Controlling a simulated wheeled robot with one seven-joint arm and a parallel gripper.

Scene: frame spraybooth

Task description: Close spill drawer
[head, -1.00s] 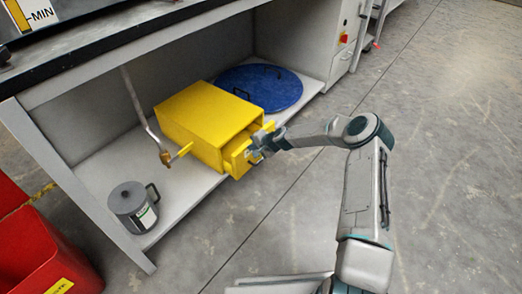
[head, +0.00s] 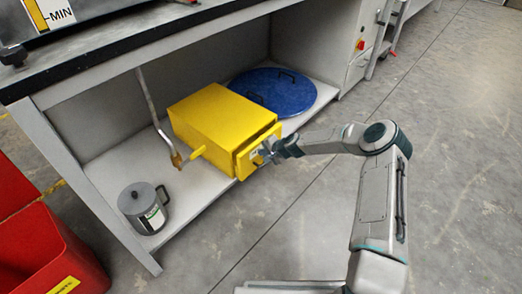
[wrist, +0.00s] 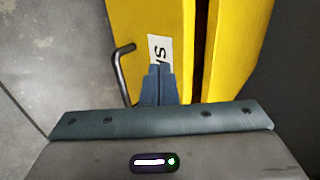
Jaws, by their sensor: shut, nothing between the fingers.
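The yellow spill box (head: 212,112) sits on the shelf under the bench in the head view. Its drawer front (head: 244,167) faces the aisle and stands slightly out from the body. In the wrist view a narrow dark gap shows between the drawer front (wrist: 133,15) and the box body (wrist: 232,45). The drawer has a white label (wrist: 157,48) and a bent dark handle (wrist: 121,72). My gripper (head: 267,152) is shut and empty, with its fingertips (wrist: 160,70) at the drawer front over the label's edge. I cannot tell whether they touch it.
A blue round lid (head: 290,92) lies behind the box. A grey can (head: 140,208) stands on the shelf at the left, and a bent pipe (head: 152,110) hangs beside the box. A red bin (head: 50,255) stands at lower left. The floor right of the shelf is clear.

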